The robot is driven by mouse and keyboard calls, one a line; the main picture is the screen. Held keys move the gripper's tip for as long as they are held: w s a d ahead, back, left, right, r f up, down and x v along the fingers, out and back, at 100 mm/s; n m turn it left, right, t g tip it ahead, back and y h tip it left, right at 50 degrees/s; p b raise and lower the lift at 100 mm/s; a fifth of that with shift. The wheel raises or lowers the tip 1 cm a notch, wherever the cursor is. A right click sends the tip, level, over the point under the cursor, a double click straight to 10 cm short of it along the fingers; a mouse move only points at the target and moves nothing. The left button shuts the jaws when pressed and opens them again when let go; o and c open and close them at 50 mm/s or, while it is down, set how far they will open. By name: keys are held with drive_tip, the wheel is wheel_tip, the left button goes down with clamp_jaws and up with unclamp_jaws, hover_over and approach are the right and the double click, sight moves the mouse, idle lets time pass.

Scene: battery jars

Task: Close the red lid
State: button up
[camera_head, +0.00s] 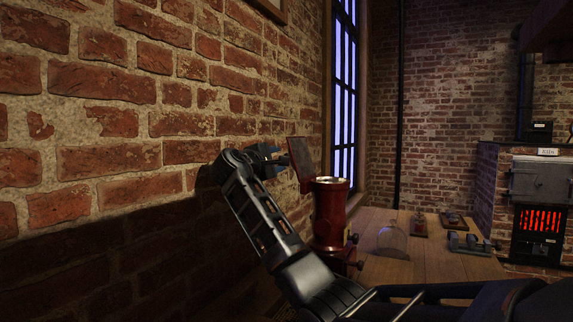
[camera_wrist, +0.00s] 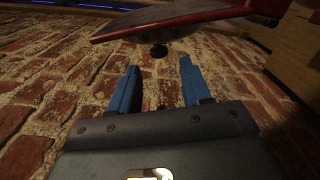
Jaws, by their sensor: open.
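The red lid (camera_head: 302,163) stands raised, roughly upright, above the open red jar (camera_head: 330,212) at the near end of the wooden table. In the wrist view the lid (camera_wrist: 180,20) spans the top as a dark plate with a red edge, and a dark round knob (camera_wrist: 158,51) hangs from it. My gripper (camera_head: 284,160) is just left of the lid. Its two blue fingers (camera_wrist: 157,75) are open and empty, spread to either side below the knob. I cannot tell whether a finger touches the lid. The jar is out of sight in the wrist view.
A brick wall (camera_head: 110,120) runs close along the left of my arm. On the wooden table (camera_head: 430,265) stand a clear glass dome (camera_head: 392,241) and several small devices (camera_head: 468,243). A furnace with a glowing grate (camera_head: 539,220) is at the right.

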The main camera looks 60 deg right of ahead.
drive_tip(key=shift+w+d+p, duration=0.15)
drive_tip(key=shift+d+p, duration=0.15)
drive_tip(key=shift+d, duration=1.45)
drive_tip(key=shift+w+d+p, duration=0.1)
drive_tip(key=shift+d+p, duration=0.15)
drive_tip(key=shift+d, duration=1.5)
clamp_jaws()
